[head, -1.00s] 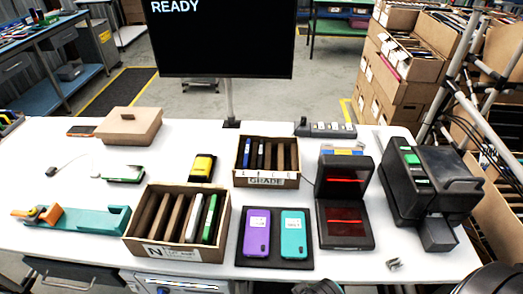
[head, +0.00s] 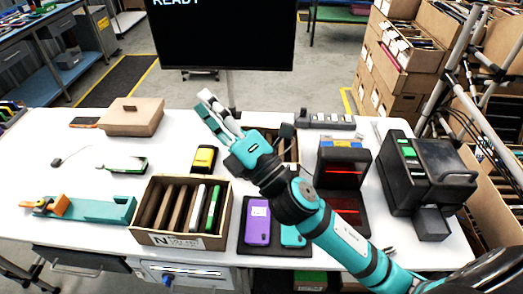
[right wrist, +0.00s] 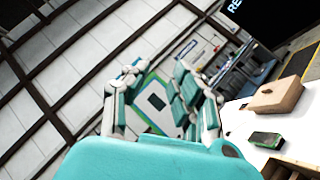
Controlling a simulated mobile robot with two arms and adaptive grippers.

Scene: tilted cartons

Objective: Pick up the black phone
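A dark phone with green edges (head: 127,164) lies flat on the white table, left of centre; it also shows in the right wrist view (right wrist: 265,138). Another thin dark phone with an orange edge (head: 84,122) lies at the back left. I cannot tell for sure which is the black phone. My right gripper (head: 204,103) is raised above the table behind the yellow device, pointing up and left. Its fingers are apart and empty, also in the right wrist view (right wrist: 158,95). It touches neither phone. My left gripper is out of view.
An open carton (head: 180,240) with dividers and upright phones stands at the front; my arm partly hides another behind it. A yellow device (head: 203,158), a beige lidded box (head: 131,118), a teal holder (head: 95,209) and a black machine (head: 425,175) stand around. The monitor (head: 222,35) rises behind.

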